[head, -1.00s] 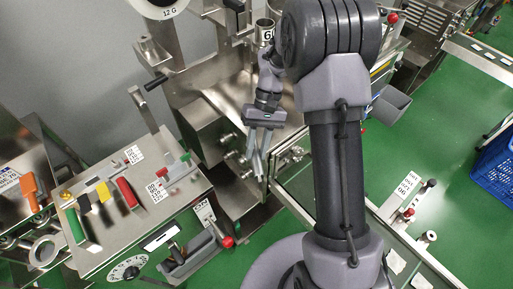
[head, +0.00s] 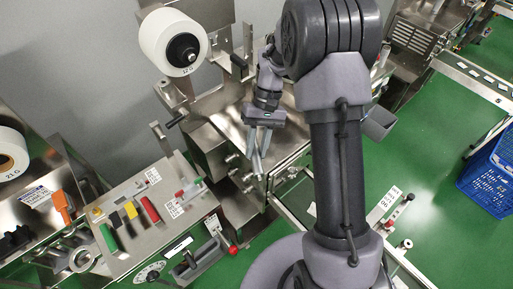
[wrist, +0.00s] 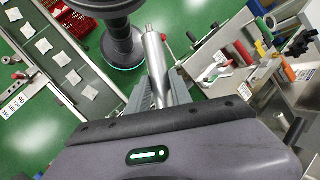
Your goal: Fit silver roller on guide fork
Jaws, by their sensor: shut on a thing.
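The silver roller (wrist: 155,65) is a shiny cylinder with a narrow stub at its far end. My gripper (wrist: 157,82) is shut on it, with one finger on each side, and the roller sticks out past the fingertips. In the head view my gripper (head: 258,160) hangs in front of the steel machine, fingers down; the roller is hard to tell from the fingers there. I cannot make out the guide fork for sure in either view.
A white roll marked 12 G (head: 165,45) sits high on the machine. A control panel (head: 150,240) with coloured handles stands at lower left, with another white roll (head: 8,158) beyond. A blue crate (head: 487,178) is at right. Green floor (head: 425,150) lies open between.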

